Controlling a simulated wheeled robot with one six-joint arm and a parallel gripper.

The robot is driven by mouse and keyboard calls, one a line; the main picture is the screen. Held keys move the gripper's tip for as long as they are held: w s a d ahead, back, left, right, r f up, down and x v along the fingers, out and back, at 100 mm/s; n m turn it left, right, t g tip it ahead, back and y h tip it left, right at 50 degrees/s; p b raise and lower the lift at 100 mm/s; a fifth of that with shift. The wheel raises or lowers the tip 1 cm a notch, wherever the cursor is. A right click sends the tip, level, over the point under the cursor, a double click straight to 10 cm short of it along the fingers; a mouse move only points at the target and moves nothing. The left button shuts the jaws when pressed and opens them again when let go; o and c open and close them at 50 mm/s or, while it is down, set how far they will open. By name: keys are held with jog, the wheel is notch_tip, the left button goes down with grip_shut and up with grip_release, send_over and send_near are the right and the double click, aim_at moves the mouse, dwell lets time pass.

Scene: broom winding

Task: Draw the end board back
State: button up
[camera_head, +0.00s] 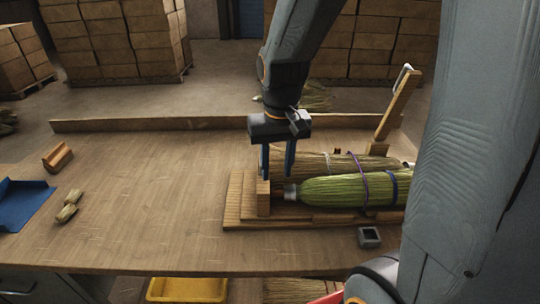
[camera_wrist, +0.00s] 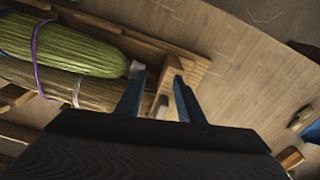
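The end board (camera_head: 263,199) is a short upright wooden piece at the left end of a wooden cradle (camera_head: 233,212) on the workbench. In the wrist view the end board (camera_wrist: 168,76) shows between my fingertips, nearer the right one. My gripper (camera_head: 277,176) points down over it with its two blue fingers apart; the fingers also show in the wrist view (camera_wrist: 158,79). I cannot tell whether a finger touches the board. A green broom bundle (camera_head: 335,190) lies in the cradle, its grey-capped end just right of the board. A straw-coloured bundle (camera_head: 320,165) lies behind it.
A wooden lever (camera_head: 395,108) rises at the cradle's far right. A small grey metal block (camera_head: 369,237) lies in front of the cradle. A wooden block (camera_head: 57,157), straw pieces (camera_head: 68,206) and blue cloth (camera_head: 22,203) lie left. The bench between is clear.

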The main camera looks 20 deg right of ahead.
jog(key=w+r, duration=0.1)
jog(key=w, duration=0.2)
jog(key=w+m+b, duration=0.1)
jog(key=w, duration=0.2)
jog(key=w+r+m+g+b, duration=0.1)
jog(key=w, duration=0.3)
jog(key=shift+a+r, duration=0.2)
jog(key=shift+r, duration=0.15)
jog(key=shift+w, duration=0.2)
notch_tip(320, 180, down, 7)
jog(key=shift+f+p, duration=0.2)
jog(key=shift+p, duration=0.55)
jog(key=shift+c, duration=0.4)
grip_shut()
